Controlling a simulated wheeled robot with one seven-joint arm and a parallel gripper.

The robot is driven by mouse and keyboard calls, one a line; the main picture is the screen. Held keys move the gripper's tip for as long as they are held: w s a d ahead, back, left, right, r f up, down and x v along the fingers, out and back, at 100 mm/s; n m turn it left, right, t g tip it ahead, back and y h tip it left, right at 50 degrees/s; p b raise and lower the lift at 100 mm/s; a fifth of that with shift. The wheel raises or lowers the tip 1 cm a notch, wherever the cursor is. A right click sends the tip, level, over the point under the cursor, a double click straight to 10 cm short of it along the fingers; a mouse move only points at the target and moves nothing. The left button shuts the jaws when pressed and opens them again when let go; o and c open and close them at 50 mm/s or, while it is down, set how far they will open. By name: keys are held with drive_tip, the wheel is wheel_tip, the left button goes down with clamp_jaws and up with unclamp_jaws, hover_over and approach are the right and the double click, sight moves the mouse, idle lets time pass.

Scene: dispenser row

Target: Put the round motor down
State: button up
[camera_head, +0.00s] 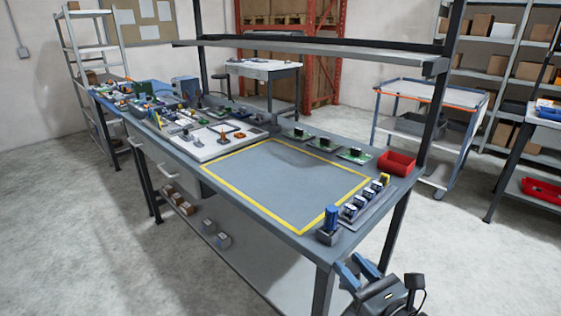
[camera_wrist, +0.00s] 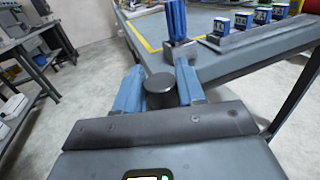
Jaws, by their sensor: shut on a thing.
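My gripper (camera_wrist: 160,88) has two blue fingers shut on the round motor (camera_wrist: 158,97), a dark short cylinder seen in the wrist view. In the head view my gripper (camera_head: 362,272) is at the bottom, off the near end of the bench and over the floor. The motor cannot be made out clearly there. The workbench (camera_head: 225,188) has a yellow-outlined rectangle on its grey top (camera_head: 285,180), and the inside of the outline is empty.
A blue upright part on a grey block (camera_head: 329,232) stands at the bench's near corner. A red bin (camera_head: 397,163) and green boards (camera_head: 324,144) line the far side. A light tray (camera_head: 220,138) lies left of the outline.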

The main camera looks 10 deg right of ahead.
sight(353, 268)
wheel_tip(353, 268, up, 4)
drive_tip(key=p, duration=0.3)
drive_tip(key=w+d+r+m+h, duration=0.1)
drive_tip(key=w+d+r+h, duration=0.2)
drive_tip(key=w, duration=0.5)
drive_tip(key=w+d+r+m+h, duration=0.1)
drive_tip(key=w+d+r+m, duration=0.15)
drive_tip(key=w+d, duration=0.35)
drive_tip(key=w+d+r+m+h, duration=0.15)
drive_tip(key=w+d+r, duration=0.25)
drive_tip(key=w, duration=0.5)
drive_tip(key=w+a+f+h, duration=0.1)
drive_tip(key=w+a+h, duration=0.1)
drive_tip(key=w, duration=0.3)
drive_tip(key=shift+w+a+t+b, duration=0.25)
drive_tip(key=shift+a+t+b, duration=0.1)
drive_tip(key=shift+a, duration=0.3)
drive_tip(key=shift+h, duration=0.25)
